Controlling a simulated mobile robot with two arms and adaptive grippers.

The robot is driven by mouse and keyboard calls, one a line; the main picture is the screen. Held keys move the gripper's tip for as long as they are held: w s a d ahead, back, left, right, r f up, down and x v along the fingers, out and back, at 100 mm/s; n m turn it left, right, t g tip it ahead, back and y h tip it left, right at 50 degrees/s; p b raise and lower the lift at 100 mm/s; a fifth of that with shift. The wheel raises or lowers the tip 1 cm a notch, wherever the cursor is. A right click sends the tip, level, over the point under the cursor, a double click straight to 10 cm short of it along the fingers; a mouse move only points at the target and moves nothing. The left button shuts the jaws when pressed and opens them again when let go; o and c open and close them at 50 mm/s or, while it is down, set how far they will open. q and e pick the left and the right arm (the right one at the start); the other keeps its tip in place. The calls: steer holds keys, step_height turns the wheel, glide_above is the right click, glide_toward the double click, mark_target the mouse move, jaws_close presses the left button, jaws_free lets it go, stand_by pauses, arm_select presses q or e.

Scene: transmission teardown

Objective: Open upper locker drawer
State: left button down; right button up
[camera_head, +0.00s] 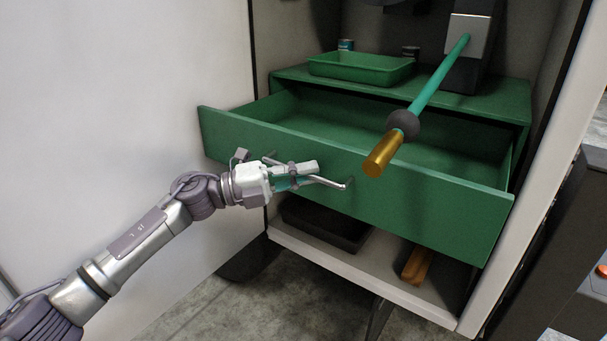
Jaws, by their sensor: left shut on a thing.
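The green upper drawer (440,200) of the locker is pulled well out, and its inside looks empty. Its metal bar handle (333,183) is on the front panel. My left gripper (297,178) comes in from the left and is shut on the handle's left part. The fingers partly hide the handle there. My right gripper is not in view.
A green tray (360,68) and small cans sit on the green top above the drawer. A teal rod with a gold end (384,153) sticks out over the drawer. A dark tray (322,224) and a brown block (417,266) lie on the shelf below.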

arm_select(q)
steer(key=c, duration=1.2)
jaws_free()
steer(key=shift+w+d, duration=0.1)
steer(key=s+a+f, duration=0.1)
steer(key=a, duration=1.1)
steer(key=shift+s+f, duration=0.35)
steer(key=shift+f, duration=0.05)
steer(key=shift+d, duration=0.1)
